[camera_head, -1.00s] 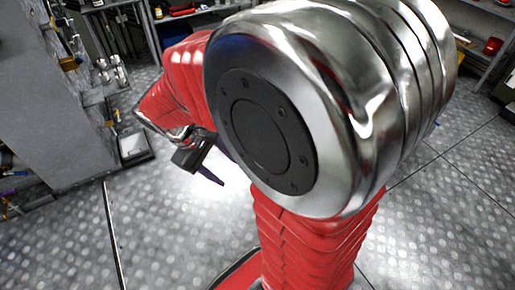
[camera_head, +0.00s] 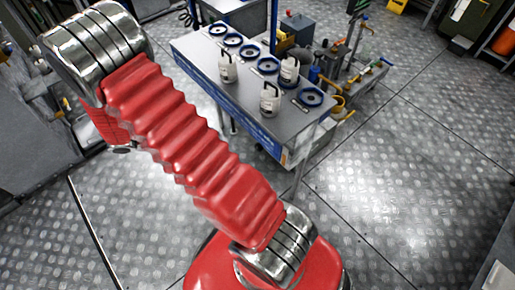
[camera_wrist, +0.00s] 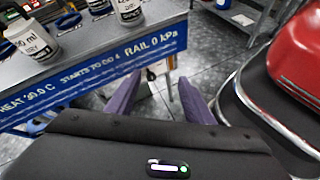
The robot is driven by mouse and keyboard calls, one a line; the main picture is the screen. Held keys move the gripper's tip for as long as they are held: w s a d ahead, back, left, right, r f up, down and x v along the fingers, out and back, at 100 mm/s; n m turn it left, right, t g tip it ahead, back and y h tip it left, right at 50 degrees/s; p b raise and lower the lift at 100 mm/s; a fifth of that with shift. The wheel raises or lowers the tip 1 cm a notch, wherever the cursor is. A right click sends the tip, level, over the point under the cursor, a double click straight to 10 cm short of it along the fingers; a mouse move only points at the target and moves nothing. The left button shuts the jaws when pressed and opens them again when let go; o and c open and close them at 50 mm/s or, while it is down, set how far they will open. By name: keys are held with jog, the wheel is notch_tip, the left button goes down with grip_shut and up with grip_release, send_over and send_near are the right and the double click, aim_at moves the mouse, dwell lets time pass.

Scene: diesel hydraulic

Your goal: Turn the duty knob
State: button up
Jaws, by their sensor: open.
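I cannot make out a duty knob in either view. A grey bench (camera_head: 228,92) carries white bottles and blue rings in the head view. In the wrist view its blue front strip (camera_wrist: 100,72) reads "RAIL 0 kPa", "STARTS TO GO 4" and a heat value of about 30 C. My gripper (camera_wrist: 158,98) shows in the wrist view as two purple fingers spread apart, with nothing held between them. It is low beside the bench's front strip, apart from it. In the head view my gripper is hidden behind my arm.
Several bottles stand on the bench, one (camera_head: 270,100) close to its front edge; a bottle (camera_wrist: 32,38) also shows in the wrist view. Valves and pipes (camera_head: 345,75) stand behind the bench. A grey cabinet (camera_head: 35,140) is at left. The floor (camera_head: 410,180) at right is clear.

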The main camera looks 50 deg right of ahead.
jog(key=d+f+n+h, duration=0.4)
jog(key=f, duration=0.7)
jog(key=n+t+h, duration=0.3)
jog(key=n+h, duration=0.1)
jog(key=n, duration=0.2)
send_near(257, 148)
jog(key=a, duration=0.1)
jog(key=w+a, duration=0.1)
jog(key=a, duration=0.1)
jog(key=shift+a, duration=0.1)
jog(key=shift+s, duration=0.1)
jog(key=shift+s+d, duration=0.5)
jog(key=shift+d, duration=1.75)
jog(key=shift+s+d, duration=0.5)
jog(key=shift+d, duration=1.75)
jog(key=shift+s+d, duration=0.5)
jog(key=shift+d, duration=1.75)
jog(key=shift+c, duration=0.6)
jog(key=shift+a, duration=0.1)
jog(key=c, duration=0.9)
